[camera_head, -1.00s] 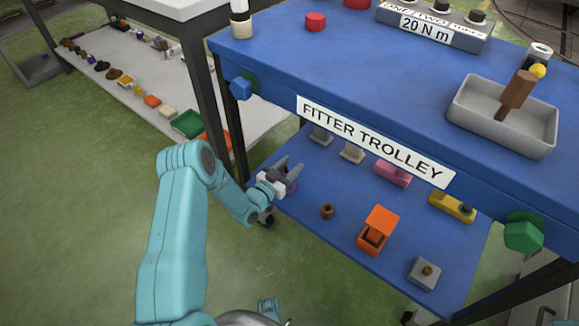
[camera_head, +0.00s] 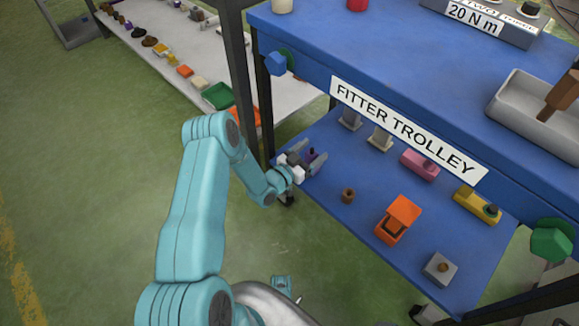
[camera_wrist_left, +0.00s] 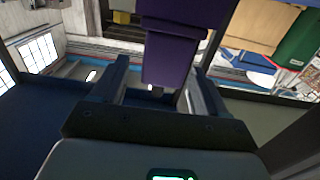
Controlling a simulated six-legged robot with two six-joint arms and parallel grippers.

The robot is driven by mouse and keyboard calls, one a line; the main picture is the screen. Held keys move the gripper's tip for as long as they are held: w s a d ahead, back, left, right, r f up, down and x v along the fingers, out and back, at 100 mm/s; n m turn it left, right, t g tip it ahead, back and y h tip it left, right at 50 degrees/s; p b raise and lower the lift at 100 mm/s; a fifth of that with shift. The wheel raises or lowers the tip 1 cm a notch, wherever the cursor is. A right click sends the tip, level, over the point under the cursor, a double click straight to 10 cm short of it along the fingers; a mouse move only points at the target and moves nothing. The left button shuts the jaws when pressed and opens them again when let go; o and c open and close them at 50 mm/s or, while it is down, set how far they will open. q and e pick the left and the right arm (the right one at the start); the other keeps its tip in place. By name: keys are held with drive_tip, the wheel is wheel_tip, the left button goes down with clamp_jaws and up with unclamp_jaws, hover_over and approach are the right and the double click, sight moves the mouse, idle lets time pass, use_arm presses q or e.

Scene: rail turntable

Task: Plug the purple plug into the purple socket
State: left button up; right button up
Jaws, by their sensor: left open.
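A purple piece (camera_head: 311,154) is at the left end of the trolley's blue lower shelf (camera_head: 330,190), mostly hidden by my left gripper (camera_head: 314,155). In the left wrist view the purple piece (camera_wrist_left: 170,52) is a tall block between and beyond the two fingers. The jaws are open, with a gap visible on the left side of the block. I cannot tell whether this piece is the plug or the socket. No second purple piece can be made out on the shelf. My right gripper is not in view.
On the lower shelf are a brown ring (camera_head: 348,195), an orange block (camera_head: 398,220), a grey block (camera_head: 440,268), a pink block (camera_head: 420,165) and a yellow block (camera_head: 478,205). The trolley's blue top (camera_head: 400,70) overhangs the shelf. A dark leg (camera_head: 262,110) stands left of the gripper.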

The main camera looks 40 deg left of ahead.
use_arm(q)
drive_tip(key=s+a+p, duration=0.1)
drive_tip(key=s+p, duration=0.1)
drive_tip(key=s, duration=1.2)
drive_tip(key=shift+s+p, duration=0.15)
drive_tip(key=shift+p, duration=0.2)
